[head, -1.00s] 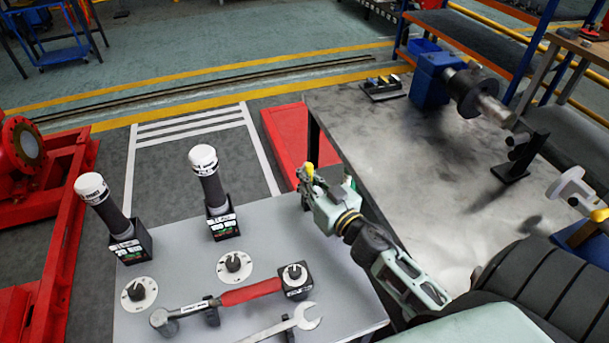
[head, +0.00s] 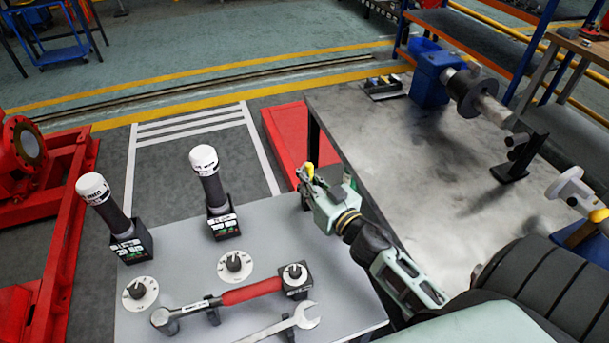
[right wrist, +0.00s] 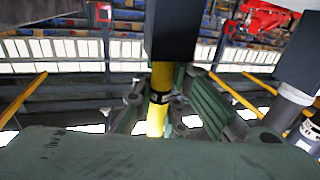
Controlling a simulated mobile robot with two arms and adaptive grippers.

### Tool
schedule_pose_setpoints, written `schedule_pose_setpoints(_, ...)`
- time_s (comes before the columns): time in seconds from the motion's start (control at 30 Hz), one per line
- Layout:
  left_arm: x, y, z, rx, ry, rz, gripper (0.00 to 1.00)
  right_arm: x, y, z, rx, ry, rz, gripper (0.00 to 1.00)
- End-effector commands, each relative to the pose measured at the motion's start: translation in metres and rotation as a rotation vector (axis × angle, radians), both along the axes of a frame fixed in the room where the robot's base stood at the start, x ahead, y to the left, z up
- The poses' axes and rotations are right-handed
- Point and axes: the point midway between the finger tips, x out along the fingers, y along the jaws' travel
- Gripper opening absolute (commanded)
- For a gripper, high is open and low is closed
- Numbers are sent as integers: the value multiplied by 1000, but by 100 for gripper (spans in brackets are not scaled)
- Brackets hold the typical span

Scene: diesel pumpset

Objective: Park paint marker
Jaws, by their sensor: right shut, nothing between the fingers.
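The paint marker (right wrist: 160,97) is yellow with a black band. It shows in the right wrist view among my finger links, below a dark block (right wrist: 175,30). In the head view its yellow end (head: 309,170) shows at the tip of my right gripper (head: 306,183), over the far right corner of the grey table. My right gripper is shut with nothing gripped between its fingers. The marker is close beside the fingers; I cannot tell whether they touch. The marker's lower part is hidden in the head view. My left gripper is not in view.
A metal-topped bench (head: 400,150) stands close on the right.

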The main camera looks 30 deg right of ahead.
Motion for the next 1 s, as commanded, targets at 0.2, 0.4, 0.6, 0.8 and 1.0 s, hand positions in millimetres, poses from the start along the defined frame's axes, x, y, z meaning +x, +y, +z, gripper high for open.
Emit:
schedule_pose_setpoints(0.2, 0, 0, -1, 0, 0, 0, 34, 0, 0, -1, 0, 0, 0, 10)
schedule_pose_setpoints(0.4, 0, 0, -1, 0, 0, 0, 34, 0, 0, -1, 0, 0, 0, 27)
schedule_pose_setpoints(0.6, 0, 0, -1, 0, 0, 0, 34, 0, 0, -1, 0, 0, 0, 33)
schedule_pose_setpoints(0.8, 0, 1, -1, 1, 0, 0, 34, -2, 0, -2, 1, 1, 0, 33)
schedule_pose_setpoints(1.0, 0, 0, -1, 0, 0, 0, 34, -25, 0, -3, 3, 4, -1, 33)
